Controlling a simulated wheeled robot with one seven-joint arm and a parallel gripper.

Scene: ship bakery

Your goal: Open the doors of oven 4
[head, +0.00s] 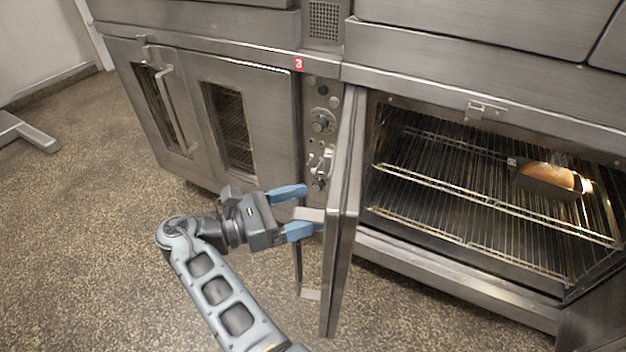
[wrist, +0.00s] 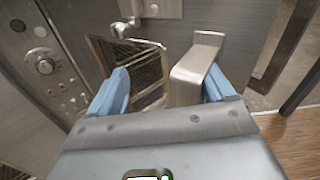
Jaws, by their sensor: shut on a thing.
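The right oven (head: 450,285) stands open in the head view, and its number is not visible. Its left door (head: 345,200) is swung far out towards me, seen nearly edge-on. My gripper (head: 308,209) is at the left side of this door, with its blue fingers around the upper part of the door handle (head: 298,262). In the wrist view the handle (wrist: 195,62) lies between the fingers, by the right one. A dark grey panel (head: 598,325) at the lower right corner may be the right door; most of it is out of frame.
The left oven (head: 245,80), under a red label 3 (head: 299,64), has both doors closed. A control panel (head: 321,125) lies between the ovens. A loaf tin (head: 547,182) sits on the open oven's rack.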

